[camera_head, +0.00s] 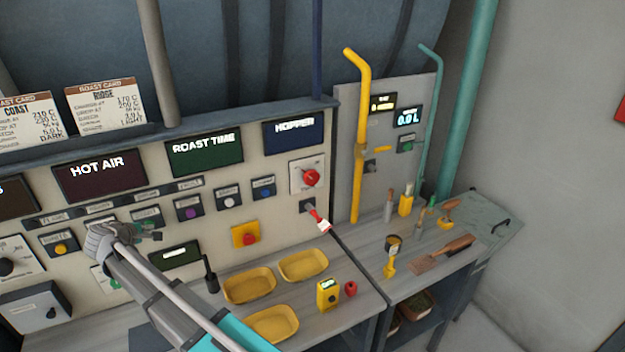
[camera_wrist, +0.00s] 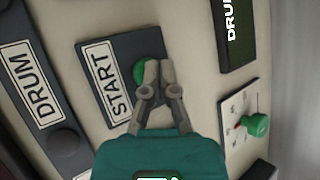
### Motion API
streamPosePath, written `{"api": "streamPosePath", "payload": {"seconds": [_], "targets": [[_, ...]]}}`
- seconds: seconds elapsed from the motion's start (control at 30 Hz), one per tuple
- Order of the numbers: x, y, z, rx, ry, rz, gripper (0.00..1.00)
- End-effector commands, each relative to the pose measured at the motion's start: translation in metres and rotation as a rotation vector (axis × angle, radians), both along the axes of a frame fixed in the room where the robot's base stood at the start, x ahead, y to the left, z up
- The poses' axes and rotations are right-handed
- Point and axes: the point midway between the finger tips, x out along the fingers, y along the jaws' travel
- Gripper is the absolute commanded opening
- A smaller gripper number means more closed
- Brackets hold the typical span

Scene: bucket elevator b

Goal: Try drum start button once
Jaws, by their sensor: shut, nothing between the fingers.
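The drum start button is a round green button (camera_wrist: 140,73) on a dark plate labelled START (camera_wrist: 104,85) in the wrist view. A dark DRUM label plate (camera_wrist: 35,90) is beside it. My gripper (camera_wrist: 158,68) is shut and empty. Its fingertips lie over one side of the green button and hide part of it. I cannot tell whether they touch it or whether it is pressed in.
A green knob on a white dial (camera_wrist: 256,125) and a dark green display (camera_wrist: 236,38) flank the START plate. In the head view, a red button on a yellow plate (camera_head: 248,238) is to the right. Yellow trays (camera_head: 250,286) stand on the counter below.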

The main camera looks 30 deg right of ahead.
Motion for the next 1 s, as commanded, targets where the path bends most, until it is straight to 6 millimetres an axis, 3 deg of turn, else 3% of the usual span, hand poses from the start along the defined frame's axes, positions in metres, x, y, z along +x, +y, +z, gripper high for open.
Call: {"api": "streamPosePath", "payload": {"seconds": [0.57, 1.0], "targets": [[-0.018, 0.001, 0.0, 0.001, 0.0, 0.001, 0.0], [-0.019, 0.001, 0.0, 0.001, 0.0, 0.001, 0.0]]}}
